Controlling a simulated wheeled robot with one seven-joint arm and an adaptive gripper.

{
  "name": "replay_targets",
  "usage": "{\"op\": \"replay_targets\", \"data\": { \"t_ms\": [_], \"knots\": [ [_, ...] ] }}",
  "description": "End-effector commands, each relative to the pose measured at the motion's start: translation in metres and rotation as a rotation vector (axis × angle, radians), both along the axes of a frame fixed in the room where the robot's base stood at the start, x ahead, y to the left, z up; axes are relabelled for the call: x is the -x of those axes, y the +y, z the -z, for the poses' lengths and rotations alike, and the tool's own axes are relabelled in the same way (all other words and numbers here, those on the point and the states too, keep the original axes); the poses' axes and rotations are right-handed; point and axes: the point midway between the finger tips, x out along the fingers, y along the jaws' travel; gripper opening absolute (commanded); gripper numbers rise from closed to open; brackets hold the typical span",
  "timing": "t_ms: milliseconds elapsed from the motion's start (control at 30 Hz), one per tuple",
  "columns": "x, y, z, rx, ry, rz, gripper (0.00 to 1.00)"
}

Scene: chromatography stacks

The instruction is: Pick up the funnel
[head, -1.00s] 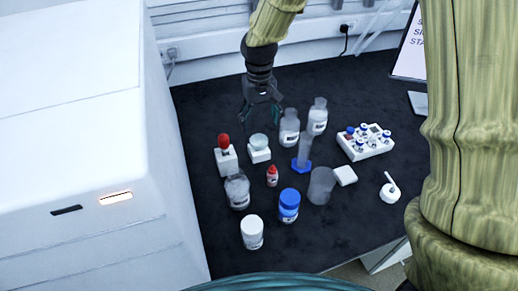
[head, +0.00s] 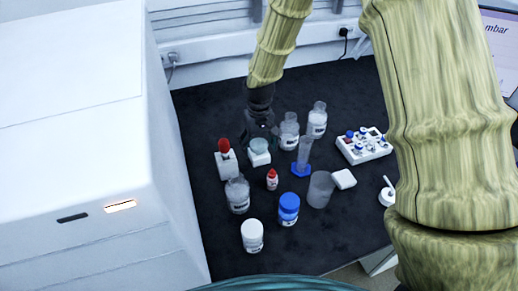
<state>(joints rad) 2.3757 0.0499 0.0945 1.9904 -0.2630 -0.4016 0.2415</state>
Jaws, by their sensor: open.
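The funnel looks to be the pale, translucent round piece (head: 259,145) that sits on a small white block (head: 260,159) on the dark table. My gripper (head: 261,137) is open, with its dark fingers pointing down just above and behind the funnel. The fingers overlap the funnel's far edge in this view. I cannot tell whether they touch it.
A red-topped piece on a white block (head: 227,165) stands close on the left. Clear bottles (head: 289,136) stand close on the right. The far left table is clear.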

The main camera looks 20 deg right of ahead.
Motion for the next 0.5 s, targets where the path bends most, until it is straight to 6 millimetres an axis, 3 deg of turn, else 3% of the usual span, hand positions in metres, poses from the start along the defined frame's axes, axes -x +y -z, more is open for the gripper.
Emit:
{"op": "replay_targets", "data": {
  "t_ms": [300, 500],
  "knots": [
    [-0.0001, -0.0002, 0.0026, 0.0, -0.001, 0.0, 0.76],
    [0.0, -0.0002, 0.0026, 0.0, 0.0, 0.0, 0.39]
  ]
}}
